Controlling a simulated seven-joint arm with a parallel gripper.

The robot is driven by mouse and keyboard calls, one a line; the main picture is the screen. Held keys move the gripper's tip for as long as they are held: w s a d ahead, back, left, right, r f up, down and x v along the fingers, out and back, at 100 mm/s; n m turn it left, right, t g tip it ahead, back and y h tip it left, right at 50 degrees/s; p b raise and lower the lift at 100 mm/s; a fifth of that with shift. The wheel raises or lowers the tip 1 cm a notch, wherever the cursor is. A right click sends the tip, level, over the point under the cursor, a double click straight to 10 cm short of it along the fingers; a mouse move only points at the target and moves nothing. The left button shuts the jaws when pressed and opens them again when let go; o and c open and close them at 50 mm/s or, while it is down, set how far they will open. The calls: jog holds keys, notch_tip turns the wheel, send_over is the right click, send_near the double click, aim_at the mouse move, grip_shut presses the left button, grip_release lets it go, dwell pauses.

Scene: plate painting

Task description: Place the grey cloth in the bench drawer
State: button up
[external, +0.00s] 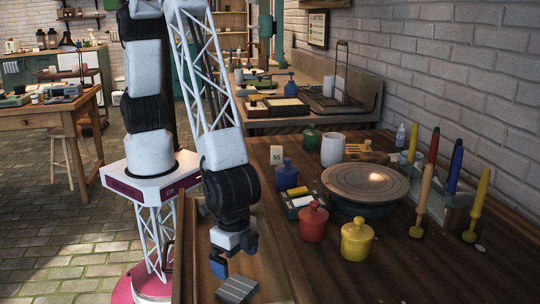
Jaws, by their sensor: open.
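The grey cloth (238,289) is a small folded, striped piece at the bottom of the external view. It appears to lie within the outline of the open bench drawer (182,245), a wooden box pulled out at the bench's left side. I cannot tell whether it rests flat on the drawer floor. My gripper (221,272) points down over the drawer, just up and left of the cloth in the picture. It is open and appears apart from the cloth. One finger is partly hidden.
The bench top (380,275) holds a round turntable (366,182), a red jar (313,222), a yellow jar (358,240) and a blue jar (287,175). Upright coloured-handled tools (455,165) stand at the right. The bench's front right is mostly clear.

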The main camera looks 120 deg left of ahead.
jog(key=shift+r, duration=2)
jog(key=s+a+r, duration=0.4)
jog(key=a+r, duration=0.2)
jog(key=r, duration=0.2)
jog(key=s+a+r+t, duration=0.1)
jog(key=s+a+r, duration=0.35)
jog(key=r, duration=0.45)
jog(key=s+a+r, duration=0.3)
jog(key=a+r, duration=0.3)
jog(key=r, duration=0.2)
jog(key=s+a+r, duration=0.3)
jog(key=s, duration=0.5)
jog(key=s+a+r+t, duration=0.1)
jog(key=s+a+r, duration=0.3)
jog(key=s, duration=0.4)
jog(key=s+a+r, duration=0.3)
jog(key=s+a, duration=0.1)
jog(key=s, duration=0.4)
jog(key=shift+a+r+t, duration=0.15)
jog(key=shift+a+t, duration=0.05)
jog(key=shift+t, duration=0.1)
